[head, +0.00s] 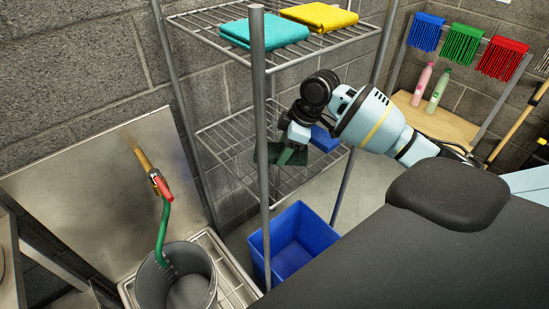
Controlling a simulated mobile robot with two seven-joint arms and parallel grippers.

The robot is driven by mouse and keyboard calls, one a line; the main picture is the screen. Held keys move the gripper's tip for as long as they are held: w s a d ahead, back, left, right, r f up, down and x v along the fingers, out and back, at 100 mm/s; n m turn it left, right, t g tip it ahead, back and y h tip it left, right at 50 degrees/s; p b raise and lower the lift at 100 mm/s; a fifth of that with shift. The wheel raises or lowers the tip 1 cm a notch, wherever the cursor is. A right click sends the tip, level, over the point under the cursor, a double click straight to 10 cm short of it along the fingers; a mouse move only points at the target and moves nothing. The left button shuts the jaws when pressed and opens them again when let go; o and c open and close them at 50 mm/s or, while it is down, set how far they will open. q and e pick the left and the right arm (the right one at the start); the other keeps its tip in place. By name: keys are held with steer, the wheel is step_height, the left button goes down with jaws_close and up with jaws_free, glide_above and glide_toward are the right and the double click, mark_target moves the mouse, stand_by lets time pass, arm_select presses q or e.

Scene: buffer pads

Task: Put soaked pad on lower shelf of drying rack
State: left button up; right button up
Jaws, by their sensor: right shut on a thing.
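The drying rack stands in the middle, with a wire upper shelf (203,22) and a wire lower shelf (216,140). My right arm reaches in from the right. My right gripper (289,151) is shut on a dark green pad (265,153) at the lower shelf's level. I cannot tell whether the pad touches the wires. A blue pad (325,139) lies on the lower shelf behind my gripper, partly hidden by my arm. My left gripper is out of view.
A teal pad (262,33) and a yellow pad (320,16) lie on the upper shelf. A blue bin (297,240) stands below the rack. A grey bucket (176,273) is at lower left, with a green hose and tap (161,185) above. A rack post (258,120) stands in front.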

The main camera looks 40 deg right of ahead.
mark_target(276, 143)
steer(key=w, duration=0.3)
steer(key=shift+w+a+f, duration=0.1)
steer(key=shift+w+a, duration=0.05)
steer(key=shift+w, duration=0.2)
steer(key=shift+s+f, duration=0.1)
steer(key=shift+f, duration=2.85)
steer(key=shift+w+f, duration=0.2)
steer(key=shift+f, duration=0.25)
steer(key=shift+f, duration=0.1)
steer(key=o, duration=1)
steer(key=v, duration=1.2)
steer(key=shift+s+p, duration=0.1)
steer(key=shift+p, duration=0.2)
